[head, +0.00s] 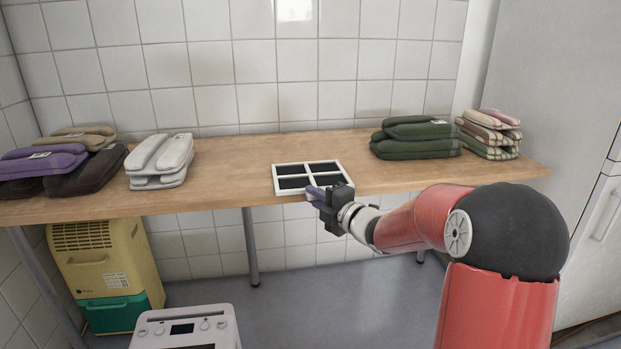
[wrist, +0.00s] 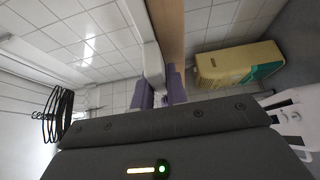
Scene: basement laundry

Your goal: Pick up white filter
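The white filter (head: 279,180), a flat white frame with four dark panes, lies on the wooden table (head: 232,178) near its front edge. My gripper (head: 316,192) is at the filter's front edge, and its purple fingers point toward the filter. In the wrist view the purple fingers (wrist: 161,90) stand apart with a visible gap. The filter (wrist: 151,58) shows edge-on there as a white strip, its near end close to the left finger. I cannot tell whether it touches a finger. My gripper partly hides the filter's front right part in the head view.
Folded white cloths (head: 160,160) and purple and brown ones (head: 50,162) lie left. Green cloths (head: 415,138) and plaid ones (head: 490,135) lie right. A yellow-green dehumidifier (head: 105,270) stands under the table; a white appliance (head: 185,325) is in front. A tiled wall (head: 250,60) is behind.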

